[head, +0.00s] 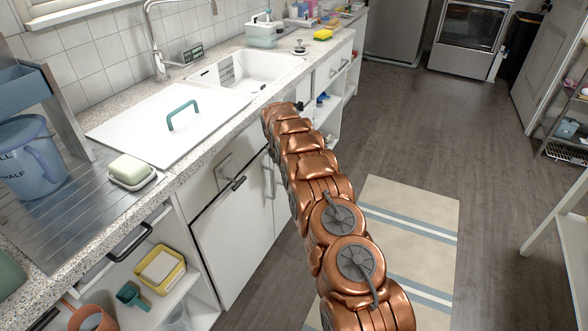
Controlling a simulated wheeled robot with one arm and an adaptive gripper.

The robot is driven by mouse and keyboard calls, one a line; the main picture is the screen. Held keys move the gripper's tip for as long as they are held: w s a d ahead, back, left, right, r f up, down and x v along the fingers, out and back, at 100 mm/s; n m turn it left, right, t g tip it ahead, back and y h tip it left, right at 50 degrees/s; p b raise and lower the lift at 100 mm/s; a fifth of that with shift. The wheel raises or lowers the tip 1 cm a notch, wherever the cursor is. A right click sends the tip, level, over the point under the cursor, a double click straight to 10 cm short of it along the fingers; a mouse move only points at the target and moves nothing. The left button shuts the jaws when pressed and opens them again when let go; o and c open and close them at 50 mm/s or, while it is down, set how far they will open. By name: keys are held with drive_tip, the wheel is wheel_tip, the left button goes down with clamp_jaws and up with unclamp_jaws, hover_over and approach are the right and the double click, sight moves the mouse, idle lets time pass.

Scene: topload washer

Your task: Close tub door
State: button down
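A white lid panel (135,130) with a teal handle (183,115) lies flat, or nearly flat, on the speckled counter. It looks like the tub door, but I cannot tell for sure. Beyond it a white basin (262,72) is open at the top. My copper arm reaches forward along the counter's front edge. Its far end is beside the basin's near right corner, to the right of the panel. Only a small dark part of my gripper (299,106) shows there. Its fingers cannot be made out, and I see nothing held.
A faucet (155,45) rises behind the panel. White cabinets (235,235) line the counter front. A striped rug (415,230) and open wooden floor lie to the right.

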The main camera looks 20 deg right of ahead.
drive_tip(key=shift+w+a+f, duration=0.1)
drive_tip(key=shift+w+a, duration=0.2)
drive_tip(key=shift+w, duration=0.1)
drive_tip(key=shift+w, duration=0.1)
drive_tip(key=shift+d, duration=0.1)
idle(0.3)
drive_tip(key=s+d+r, duration=0.3)
drive_tip(key=s+r, duration=0.2)
drive_tip(key=r, duration=0.4)
drive_tip(key=shift+d+r, duration=0.4)
